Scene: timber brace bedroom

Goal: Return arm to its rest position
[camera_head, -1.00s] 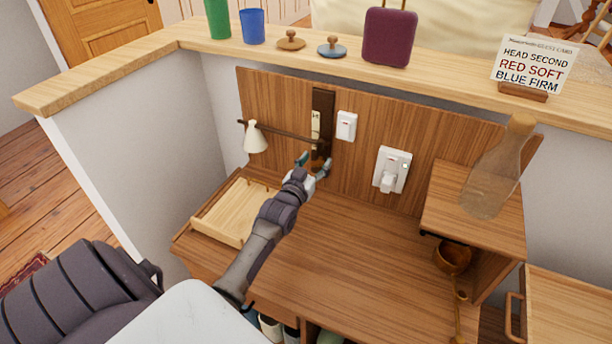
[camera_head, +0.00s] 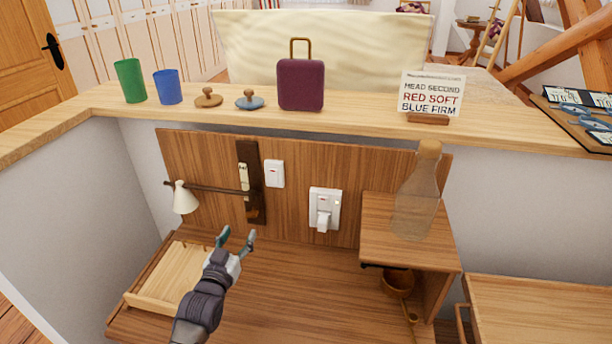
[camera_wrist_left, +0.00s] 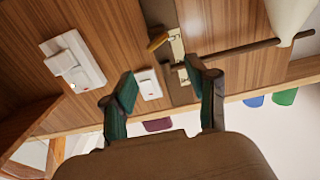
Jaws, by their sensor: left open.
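My left gripper (camera_head: 236,241) is open and empty in the head view, above the wooden desk (camera_head: 290,295) and in front of its back panel. The left wrist view shows its two green-tipped fingers (camera_wrist_left: 162,95) spread apart with nothing between them. Ahead of it on the panel is a dark upright plate (camera_head: 250,205) with a light metal piece; the plate also shows in the left wrist view (camera_wrist_left: 182,95). The gripper appears apart from the plate. My right gripper is not in view.
A white lamp (camera_head: 184,198) hangs from a dark rod at left, above a wooden tray (camera_head: 150,303). White switches (camera_head: 274,174) and (camera_head: 324,209) are on the panel. A glass bottle (camera_head: 416,200) stands on the right shelf (camera_head: 380,252). Cups, a purple case (camera_head: 300,85) and a card (camera_head: 431,95) line the ledge.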

